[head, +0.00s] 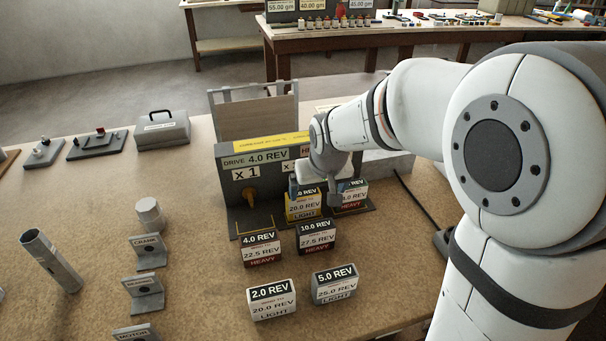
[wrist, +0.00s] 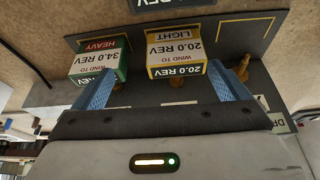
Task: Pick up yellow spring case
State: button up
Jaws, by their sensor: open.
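The yellow spring case (head: 303,207) stands on the dark base of the drive stand in the head view. Its label reads 20.0 REV and LIGHT. In the wrist view the yellow case (wrist: 176,56) appears upside down, just beyond and between the blue fingertips, closer to the right one. My gripper (head: 314,190) is open and hangs over the back of the case, hiding part of its top label. In the wrist view my gripper (wrist: 162,70) holds nothing; whether a finger touches the case is unclear.
A green-edged HEAVY case (wrist: 98,62) stands close beside the left finger. The drive stand's panel (head: 240,175) rises behind, with a brass knob (head: 250,196). Other cases, including a 10.0 REV one (head: 316,236) and a 4.0 REV one (head: 261,249), stand in front.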

aim_at(303, 204)
jog(key=shift+o, duration=0.3)
jog(key=w+a+f, duration=0.1)
jog(key=a, duration=0.1)
jog(key=w+a+f, duration=0.1)
jog(key=w, duration=0.1)
jog(key=shift+w+a+f, duration=0.1)
jog(key=shift+a+f, duration=0.25)
jog(key=shift+a, duration=0.05)
jog(key=x, duration=0.5)
jog(key=s+x, duration=0.1)
jog(key=x, duration=0.1)
jog(key=shift+w+d+f+p, duration=0.15)
jog(key=shift+d+f+p, duration=0.2)
jog(key=shift+d+f, duration=0.1)
jog(key=c, duration=1.1)
